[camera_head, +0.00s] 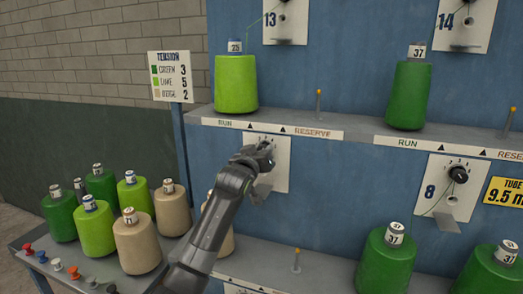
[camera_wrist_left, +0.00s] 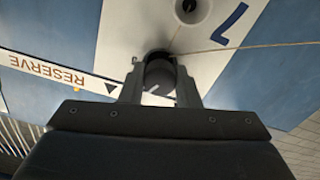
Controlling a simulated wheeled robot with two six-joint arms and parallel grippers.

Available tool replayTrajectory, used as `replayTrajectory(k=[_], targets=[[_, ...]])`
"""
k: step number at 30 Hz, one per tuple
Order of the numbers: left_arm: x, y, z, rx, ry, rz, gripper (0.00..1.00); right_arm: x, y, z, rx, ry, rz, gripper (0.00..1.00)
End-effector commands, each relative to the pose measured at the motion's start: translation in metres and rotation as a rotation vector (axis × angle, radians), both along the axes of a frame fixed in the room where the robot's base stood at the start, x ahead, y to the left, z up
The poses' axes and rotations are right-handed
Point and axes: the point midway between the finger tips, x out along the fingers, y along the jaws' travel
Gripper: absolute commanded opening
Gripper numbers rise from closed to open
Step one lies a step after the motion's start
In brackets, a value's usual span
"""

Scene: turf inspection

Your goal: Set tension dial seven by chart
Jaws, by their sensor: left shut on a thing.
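Dial seven (camera_wrist_left: 158,72) is a dark round knob on a white panel (camera_head: 281,172); the blue 7 (camera_wrist_left: 229,25) shows in the left wrist view. My left gripper (camera_head: 266,155) is shut on this dial, one finger on each side. A pale mark shows on the knob, but the scale is hidden. The tension chart (camera_head: 171,76) reads green 3, lime 5, beige 2. A beige cone (camera_head: 229,242) stands below the panel, mostly hidden behind my left arm. My right gripper is out of view.
A cart (camera_head: 27,251) at left holds several green, lime and beige cones and small coloured pegs. A lime cone (camera_head: 236,84) stands on the upper shelf (camera_head: 345,129), above my gripper. Dial eight (camera_head: 459,174) is to the right. A thread crosses near dial seven.

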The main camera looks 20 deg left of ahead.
Motion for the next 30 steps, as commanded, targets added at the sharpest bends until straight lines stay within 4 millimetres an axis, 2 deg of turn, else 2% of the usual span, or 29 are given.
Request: replayTrajectory(k=[12,30], targets=[[0.000,0.000,0.001,-0.389,0.016,0.000,0.06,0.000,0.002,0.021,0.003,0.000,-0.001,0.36],[0.000,0.000,-0.001,-0.937,0.035,0.002,0.06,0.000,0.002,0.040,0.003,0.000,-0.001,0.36]])
